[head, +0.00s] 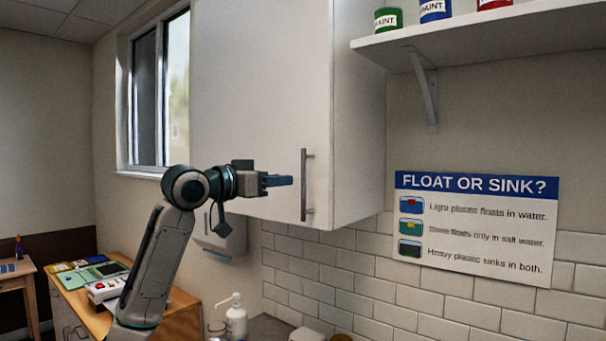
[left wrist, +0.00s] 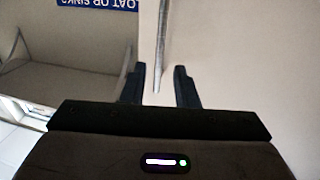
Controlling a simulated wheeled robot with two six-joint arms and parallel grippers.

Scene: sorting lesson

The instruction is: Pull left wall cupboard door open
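The white wall cupboard door (head: 262,90) is closed and fills the upper middle of the head view. Its vertical grey bar handle (head: 304,185) is near the door's right edge. My left gripper (head: 290,180) points right, its fingertips just left of the handle in the head view. In the left wrist view the two dark fingers (left wrist: 160,85) stand apart, and the handle (left wrist: 161,45) shows between and beyond their tips. The gripper is open and empty; I cannot tell how far the handle is from the tips. My right gripper is not in view.
A shelf (head: 480,38) with paint cans is at the upper right. A float-or-sink poster (head: 476,228) hangs on the tiled wall. A white pump bottle (head: 236,318) stands on the counter below. A window (head: 160,95) is at the left.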

